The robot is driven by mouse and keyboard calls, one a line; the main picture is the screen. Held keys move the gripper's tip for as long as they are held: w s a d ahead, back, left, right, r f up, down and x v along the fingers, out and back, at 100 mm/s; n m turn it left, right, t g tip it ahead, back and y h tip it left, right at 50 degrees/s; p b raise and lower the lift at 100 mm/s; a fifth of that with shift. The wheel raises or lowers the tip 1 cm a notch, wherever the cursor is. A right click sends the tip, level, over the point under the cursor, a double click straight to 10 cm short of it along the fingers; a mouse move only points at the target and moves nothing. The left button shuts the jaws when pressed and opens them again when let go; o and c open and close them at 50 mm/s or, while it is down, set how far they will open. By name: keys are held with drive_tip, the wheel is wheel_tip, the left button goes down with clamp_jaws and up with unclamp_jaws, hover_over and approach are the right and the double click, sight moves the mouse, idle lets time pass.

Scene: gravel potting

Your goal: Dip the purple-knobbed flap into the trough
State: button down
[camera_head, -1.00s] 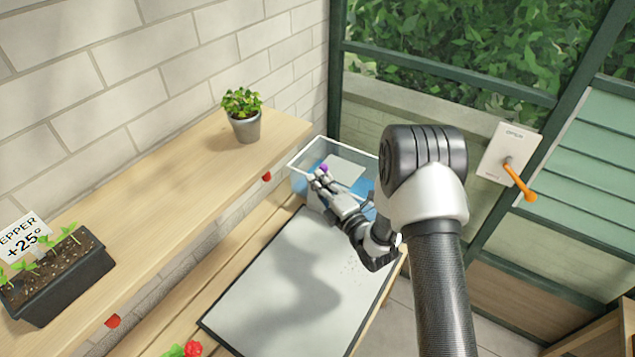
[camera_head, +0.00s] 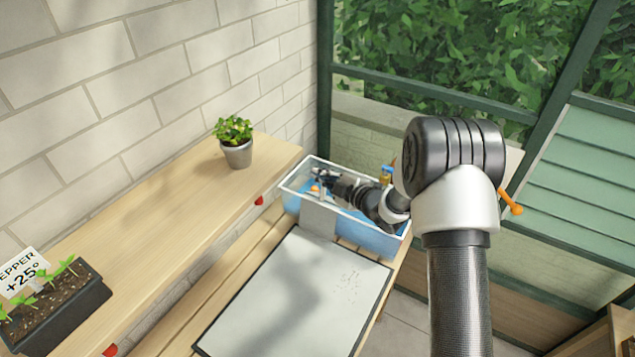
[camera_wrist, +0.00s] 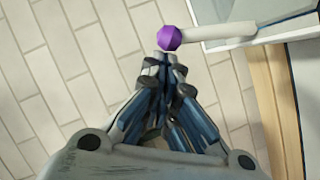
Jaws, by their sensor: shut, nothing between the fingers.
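The trough (camera_head: 374,238) is a clear box with a white rim and blue water, standing at the far end of the bench. My gripper (camera_head: 318,177) reaches over its left part, with fingers closed together and empty. In the wrist view the purple knob (camera_wrist: 169,38) is just beyond my fingertips (camera_wrist: 166,60), on the end of a pale bar (camera_wrist: 222,31). I cannot tell whether they touch. A pale grey flap (camera_head: 318,219) runs from the mat to the trough's near wall. Its far end and the knob are hidden in the head view.
A grey-white mat (camera_head: 290,300) with a dark edge lies before the trough. A wooden shelf (camera_head: 170,225) on the left holds a potted plant (camera_head: 237,152) and a black seedling planter (camera_head: 55,310). An orange lever (camera_head: 511,203) is at the right. A small brass-coloured fitting (camera_head: 386,172) stands at the trough's back.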

drive_tip(key=shift+w+d+b, duration=0.35)
drive_tip(key=shift+w+d, duration=0.15)
drive_tip(key=shift+w, duration=0.25)
drive_tip(key=shift+w+d+b, duration=0.3)
drive_tip(key=shift+w+d, duration=0.2)
drive_tip(key=shift+w, duration=0.25)
